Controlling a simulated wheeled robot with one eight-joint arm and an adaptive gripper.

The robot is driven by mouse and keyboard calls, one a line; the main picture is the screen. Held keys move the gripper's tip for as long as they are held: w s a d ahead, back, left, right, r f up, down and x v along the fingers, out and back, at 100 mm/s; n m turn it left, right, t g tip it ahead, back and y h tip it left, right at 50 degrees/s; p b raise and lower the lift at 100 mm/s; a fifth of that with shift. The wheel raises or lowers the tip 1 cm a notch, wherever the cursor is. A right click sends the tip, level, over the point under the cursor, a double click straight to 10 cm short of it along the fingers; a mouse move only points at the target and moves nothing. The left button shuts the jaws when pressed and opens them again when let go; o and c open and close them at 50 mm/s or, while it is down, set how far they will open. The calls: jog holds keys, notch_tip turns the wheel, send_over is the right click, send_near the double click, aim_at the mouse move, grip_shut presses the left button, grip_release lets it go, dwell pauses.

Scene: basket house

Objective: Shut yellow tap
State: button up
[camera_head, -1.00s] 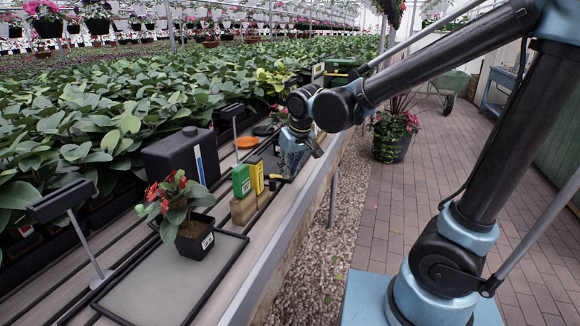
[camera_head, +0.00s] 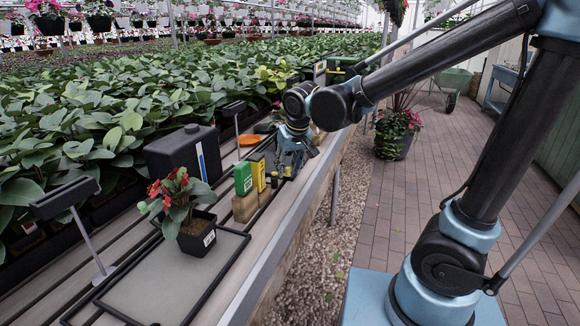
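My gripper (camera_head: 284,174) is low over the bench, just right of a yellow box (camera_head: 258,171) and a green box (camera_head: 243,179). Its fingers are small and dark here, and I cannot tell whether they are open or shut. A small yellow spot (camera_head: 275,181) shows at the fingertips; it may be part of the yellow tap, but it is too small to be sure. The rest of a tap is not visible and may be hidden behind my gripper.
A potted red-flowered plant (camera_head: 197,234) stands on a black-rimmed tray (camera_head: 140,318). An orange dish (camera_head: 249,140) lies farther back.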

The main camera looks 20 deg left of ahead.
jog(key=v, duration=1.2)
dwell(0.3)
jog(key=shift+w, duration=0.15)
jog(key=n+g+h, duration=0.3)
jog(key=n+g, duration=0.1)
jog(key=n, duration=1.5)
send_near(288, 168)
jog(key=shift+n, duration=0.3)
notch_tip(288, 168, down, 8)
jog(key=shift+f, duration=0.25)
grip_shut()
